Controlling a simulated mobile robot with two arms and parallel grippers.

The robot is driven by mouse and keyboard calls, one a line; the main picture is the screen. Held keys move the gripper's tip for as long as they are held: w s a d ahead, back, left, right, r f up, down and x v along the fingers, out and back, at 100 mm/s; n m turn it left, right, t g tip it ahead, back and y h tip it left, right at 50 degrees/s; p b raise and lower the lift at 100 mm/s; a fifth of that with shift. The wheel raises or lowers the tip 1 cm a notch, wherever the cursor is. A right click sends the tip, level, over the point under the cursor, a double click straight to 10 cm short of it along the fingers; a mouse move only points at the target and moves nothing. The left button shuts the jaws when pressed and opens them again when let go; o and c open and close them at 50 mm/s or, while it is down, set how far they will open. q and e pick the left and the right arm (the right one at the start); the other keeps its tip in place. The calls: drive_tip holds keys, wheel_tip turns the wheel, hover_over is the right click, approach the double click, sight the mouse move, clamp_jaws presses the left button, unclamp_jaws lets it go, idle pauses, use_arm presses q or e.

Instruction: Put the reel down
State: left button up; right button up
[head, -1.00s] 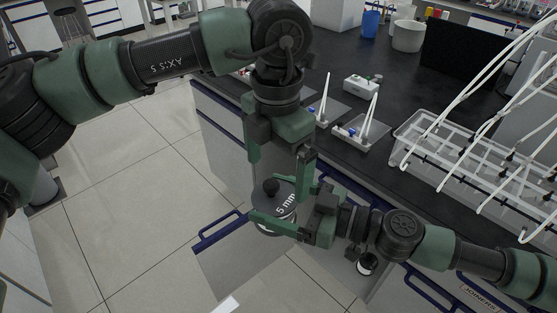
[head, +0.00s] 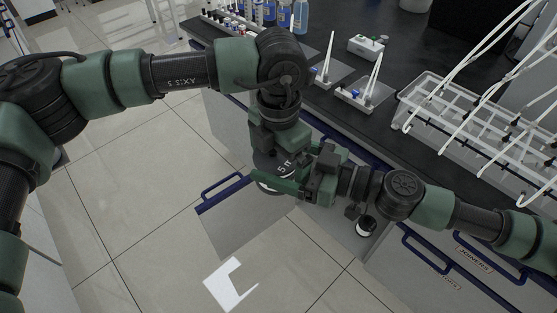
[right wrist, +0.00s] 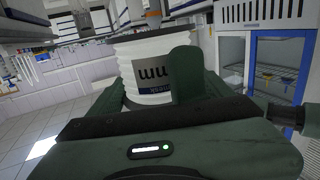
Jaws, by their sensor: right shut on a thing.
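The reel (head: 283,162) is a round dark-topped piece with "5 m…" lettering, partly covered by my arms in the head view. In the right wrist view it shows as a white ribbed cylinder with a dark label (right wrist: 149,73). My right gripper (head: 272,182) is shut on it, with green fingers along its sides. The reel is in the air in front of the bench, above the floor. My left gripper (head: 274,138) points down right over the reel. Its fingers are mostly hidden, so its opening does not show.
The black benchtop (head: 350,130) carries a clear rack (head: 470,125) with white tubes, small trays with upright white sticks (head: 362,92), and bottles (head: 300,15) at the back. A grey panel with a blue handle (head: 222,192) juts below the bench. Open tiled floor lies left.

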use_arm(q)
drive_tip(key=c, duration=1.5)
use_arm(e)
drive_tip(key=o, duration=1.6)
drive_tip(key=shift+c, duration=0.2)
